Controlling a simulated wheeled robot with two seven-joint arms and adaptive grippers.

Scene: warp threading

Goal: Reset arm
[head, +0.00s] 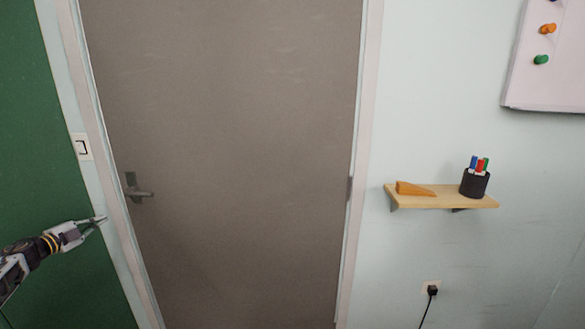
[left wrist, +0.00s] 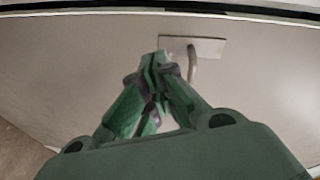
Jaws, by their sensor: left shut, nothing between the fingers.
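My left gripper (head: 98,220) comes in from the left edge in the head view, in front of the green wall and close to the door frame. Its fingers are shut and hold nothing. The grey-brown door (head: 230,130) is closed. Its handle (head: 140,193) sits to the right of and a little above my gripper in the head view, with a gap between them in the picture. My right gripper is not in view.
A light switch (head: 82,147) is left of the door frame. Right of the door, a wooden shelf (head: 430,201) holds an orange wedge (head: 414,189) and a black pen cup (head: 474,184). A whiteboard (head: 545,85) hangs above. A plug (head: 432,290) sits in a socket below.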

